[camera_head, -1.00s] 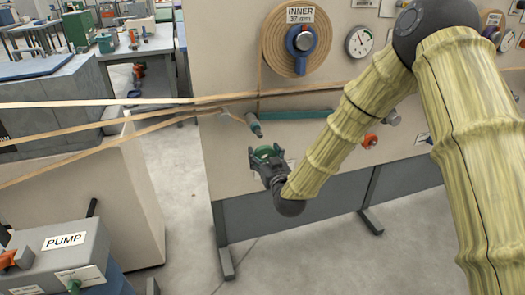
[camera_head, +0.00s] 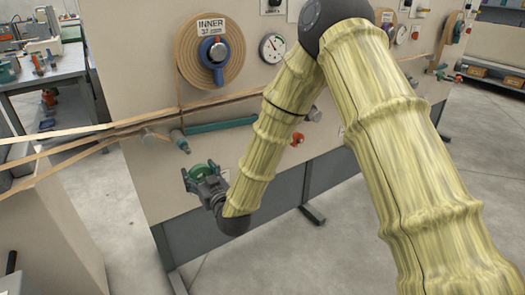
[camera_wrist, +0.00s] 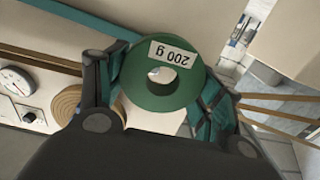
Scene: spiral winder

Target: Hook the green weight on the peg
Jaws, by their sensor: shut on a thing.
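The green weight (camera_wrist: 158,77) is a thick disc with a round centre hole and a white "200 g" label, upside down in the wrist view. My gripper (camera_wrist: 160,85) is shut on it, with one teal-padded finger at each side. In the head view the weight (camera_head: 204,171) shows small and green between the fingers of my gripper (camera_head: 202,176). A short grey rod with a teal end, which looks like the peg (camera_head: 180,140), sticks out of the beige panel. My gripper is below and slightly right of it in the picture, apart from it.
A teal bar (camera_head: 222,124) lies along the panel right of the peg. The "INNER" spool (camera_head: 237,60) and a gauge (camera_head: 272,47) are above.

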